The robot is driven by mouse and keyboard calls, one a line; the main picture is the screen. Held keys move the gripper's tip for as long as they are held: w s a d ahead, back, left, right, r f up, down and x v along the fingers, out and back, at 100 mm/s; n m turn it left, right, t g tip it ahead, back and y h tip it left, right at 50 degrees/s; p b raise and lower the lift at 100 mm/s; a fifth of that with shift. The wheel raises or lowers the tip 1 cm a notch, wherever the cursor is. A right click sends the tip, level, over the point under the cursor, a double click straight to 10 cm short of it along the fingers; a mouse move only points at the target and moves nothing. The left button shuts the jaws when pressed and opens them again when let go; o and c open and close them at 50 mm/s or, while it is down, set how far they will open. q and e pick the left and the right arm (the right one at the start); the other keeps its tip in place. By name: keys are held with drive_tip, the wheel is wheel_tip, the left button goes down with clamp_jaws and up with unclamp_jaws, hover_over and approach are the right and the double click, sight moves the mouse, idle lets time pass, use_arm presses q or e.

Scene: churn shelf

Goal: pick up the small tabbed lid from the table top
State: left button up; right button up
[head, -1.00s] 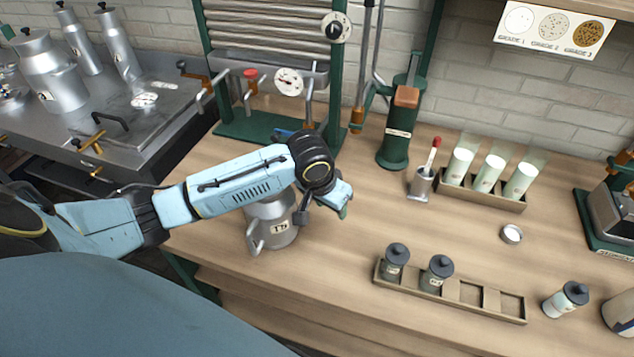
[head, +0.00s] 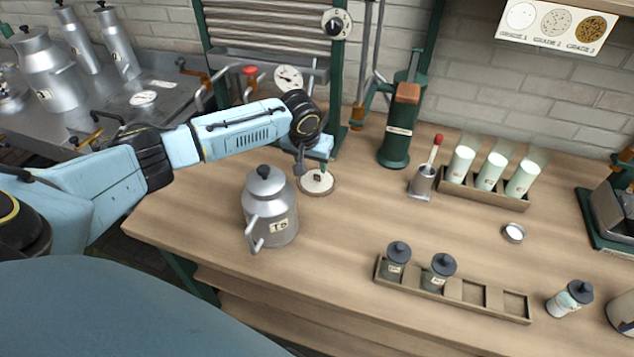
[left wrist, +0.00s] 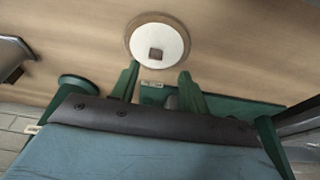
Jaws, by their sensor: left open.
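A small round white lid (head: 317,181) with a dark square tab in its middle lies on the table top, with a tan ring around its edge. It also shows in the left wrist view (left wrist: 158,44), just beyond the fingertips. My left gripper (head: 322,163) is above its far side in the head view, partly hidden by its own wrist. In the left wrist view my left gripper (left wrist: 158,82) has two green fingers apart with nothing between them. It appears clear of the lid; the exact height is hard to tell. My right gripper is not in view.
A grey lidded can (head: 271,212) with a side handle stands left of the lid. A green press frame (head: 345,95) and a green pump (head: 397,140) stand behind. A jar rack (head: 460,292) and a small round tin (head: 513,233) are to the right. The middle table is clear.

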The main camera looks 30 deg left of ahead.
sight(317, 175)
use_arm(q)
drive_tip(key=x, duration=0.3)
drive_tip(key=b+x, duration=0.1)
drive_tip(key=x, duration=0.1)
drive_tip(key=shift+w+d+f, duration=0.1)
drive_tip(key=shift+d, duration=0.25)
clamp_jaws()
